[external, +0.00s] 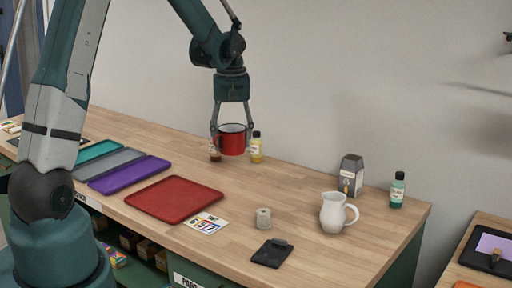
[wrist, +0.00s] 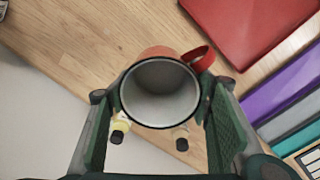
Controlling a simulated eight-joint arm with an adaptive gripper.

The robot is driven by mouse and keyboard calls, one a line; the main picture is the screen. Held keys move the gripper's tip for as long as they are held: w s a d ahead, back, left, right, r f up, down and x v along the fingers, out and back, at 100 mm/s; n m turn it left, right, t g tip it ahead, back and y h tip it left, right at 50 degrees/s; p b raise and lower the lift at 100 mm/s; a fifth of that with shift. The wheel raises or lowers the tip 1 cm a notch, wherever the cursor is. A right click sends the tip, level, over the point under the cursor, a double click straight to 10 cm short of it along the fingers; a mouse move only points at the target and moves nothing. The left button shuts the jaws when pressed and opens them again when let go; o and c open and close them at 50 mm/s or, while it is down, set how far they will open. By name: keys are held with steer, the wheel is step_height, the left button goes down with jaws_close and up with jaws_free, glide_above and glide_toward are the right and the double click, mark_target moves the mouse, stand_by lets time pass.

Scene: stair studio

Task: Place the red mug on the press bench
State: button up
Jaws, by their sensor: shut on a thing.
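The red mug (external: 231,144) hangs in my gripper (external: 231,130) above the back of the long wooden bench (external: 290,180). The mug is upright, with a dark rim. In the wrist view I look down into the pale, empty inside of the mug (wrist: 160,92). The fingers of my gripper (wrist: 162,98) are shut on its opposite sides, and its red handle sticks out to the upper right. A second wooden bench (external: 488,228) shows partly at the right edge, with a black tray and a purple sheet. No readable label shows which one is the press bench.
A red tray (external: 174,199), purple tray (external: 130,174), white pitcher (external: 333,213), grey box (external: 350,176), teal bottle (external: 397,190), beige roll (external: 263,218) and black clip pad (external: 271,253) stand on the long bench. A yellow bottle (external: 257,148) is just behind the mug. A gap separates the benches.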

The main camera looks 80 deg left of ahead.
steer(key=s+a+n, duration=0.1)
steer(key=s+a, duration=0.3)
steer(key=s, duration=0.6)
steer(key=shift+a+n, duration=0.35)
steer(key=shift+n, duration=0.05)
steer(key=shift+f, duration=0.1)
steer(key=shift+f, duration=3.05)
steer(key=shift+f, duration=0.1)
steer(key=shift+f, duration=1.8)
steer(key=shift+f+b, duration=0.15)
steer(key=shift+b, duration=0.25)
steer(key=o, duration=1)
steer(key=shift+r, duration=0.2)
